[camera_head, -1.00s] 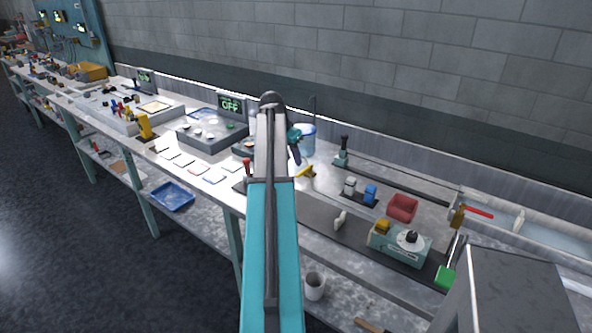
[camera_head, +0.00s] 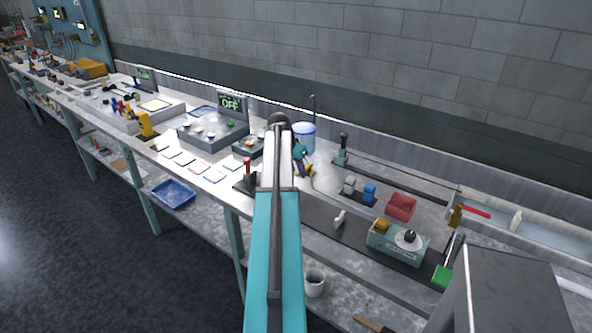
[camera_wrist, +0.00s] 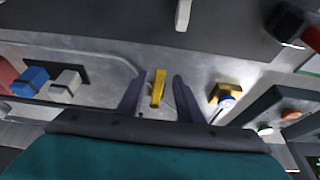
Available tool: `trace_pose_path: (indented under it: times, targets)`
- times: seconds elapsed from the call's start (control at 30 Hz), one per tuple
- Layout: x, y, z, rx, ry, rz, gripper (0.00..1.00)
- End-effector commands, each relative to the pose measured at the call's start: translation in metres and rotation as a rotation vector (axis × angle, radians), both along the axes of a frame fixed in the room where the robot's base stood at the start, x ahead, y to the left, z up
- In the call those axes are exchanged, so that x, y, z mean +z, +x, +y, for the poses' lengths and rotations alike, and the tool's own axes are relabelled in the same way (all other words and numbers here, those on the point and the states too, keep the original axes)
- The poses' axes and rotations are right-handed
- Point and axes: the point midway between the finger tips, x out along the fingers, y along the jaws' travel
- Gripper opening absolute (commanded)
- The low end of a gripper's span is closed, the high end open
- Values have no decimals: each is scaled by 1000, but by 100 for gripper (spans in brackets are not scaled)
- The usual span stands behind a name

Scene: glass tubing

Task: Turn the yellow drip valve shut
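The yellow drip valve handle (camera_wrist: 158,88) shows in the wrist view between the two fingers of my gripper (camera_wrist: 158,98). The fingers are dark and spread apart, with a gap on each side of the handle. I cannot tell how far below the fingertips the handle lies. In the head view the yellow valve (camera_head: 309,171) is just beside my gripper (camera_head: 301,163), and my arm partly covers that spot.
A yellow block with a round pale part (camera_wrist: 226,95) stands close right of my gripper. Blue (camera_wrist: 30,79) and grey (camera_wrist: 66,84) blocks are to the left. A blue-white container (camera_head: 304,138) stands behind the gripper. A pale lever (camera_head: 339,218) stands on the dark strip.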

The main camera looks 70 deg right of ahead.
Motion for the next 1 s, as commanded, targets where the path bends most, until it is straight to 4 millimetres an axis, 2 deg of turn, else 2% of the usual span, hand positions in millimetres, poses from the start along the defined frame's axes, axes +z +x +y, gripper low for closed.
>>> trace_pose_path:
  times: [0.17,0.37,0.5,0.53,0.77,1.0]
  targets:
    - [0,0,0,0,0,0,33]
    - [0,0,0,1,0,0,0]
    - [0,0,0,1,0,0,0]
    - [0,1,8,3,0,0,0]
    - [0,5,3,1,2,0,0]
    - [0,19,7,-7,1,-2,0]
